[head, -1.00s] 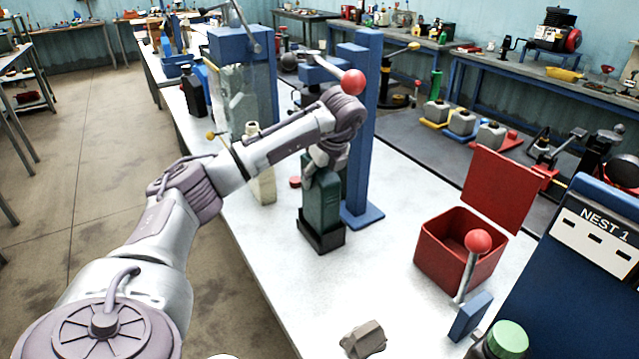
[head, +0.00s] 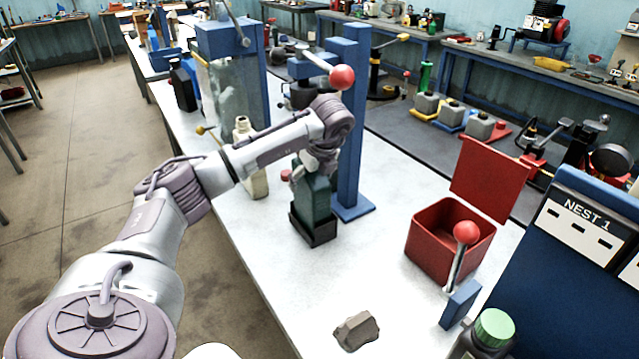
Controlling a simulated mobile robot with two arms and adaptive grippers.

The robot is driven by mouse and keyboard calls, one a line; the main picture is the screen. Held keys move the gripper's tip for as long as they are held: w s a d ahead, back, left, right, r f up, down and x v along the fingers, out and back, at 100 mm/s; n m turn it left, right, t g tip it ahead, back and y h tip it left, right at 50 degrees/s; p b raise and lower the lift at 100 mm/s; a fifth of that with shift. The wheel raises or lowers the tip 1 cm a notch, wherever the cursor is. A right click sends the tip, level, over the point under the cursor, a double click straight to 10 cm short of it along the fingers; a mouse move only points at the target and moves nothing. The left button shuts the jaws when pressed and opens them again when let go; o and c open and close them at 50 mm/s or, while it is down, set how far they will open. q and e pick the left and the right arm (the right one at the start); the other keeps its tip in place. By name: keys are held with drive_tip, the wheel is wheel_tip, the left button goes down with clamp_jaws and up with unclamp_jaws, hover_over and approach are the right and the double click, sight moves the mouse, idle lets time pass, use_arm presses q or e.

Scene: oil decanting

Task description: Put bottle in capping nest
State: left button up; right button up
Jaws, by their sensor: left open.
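A dark green bottle (head: 317,204) stands upright in the black square nest (head: 314,232) on the white bench, beside the blue press post (head: 352,130). My left gripper (head: 322,168) is directly over the bottle's top, with its fingers around or just beside the neck. It is open; the fingers and my wrist hide the bottle's neck, so I cannot tell whether they touch it. My right gripper is not in view.
A red ball-tipped lever (head: 342,77) sticks out close above my left wrist. A cream bottle (head: 255,180) stands behind my forearm. An open red bin (head: 447,245) and a grey block (head: 356,331) are to the right. Bench between is clear.

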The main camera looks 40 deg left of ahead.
use_arm(q)
drive_tip(key=b+v, duration=0.1)
drive_tip(key=v, duration=0.3)
drive_tip(key=shift+d+r, duration=0.15)
drive_tip(key=shift+r, duration=0.05)
drive_tip(key=s+d, duration=0.3)
drive_tip(key=d, duration=0.8)
drive_tip(key=shift+s+d, duration=0.25)
drive_tip(key=shift+d, duration=0.1)
drive_tip(key=shift+r, duration=0.15)
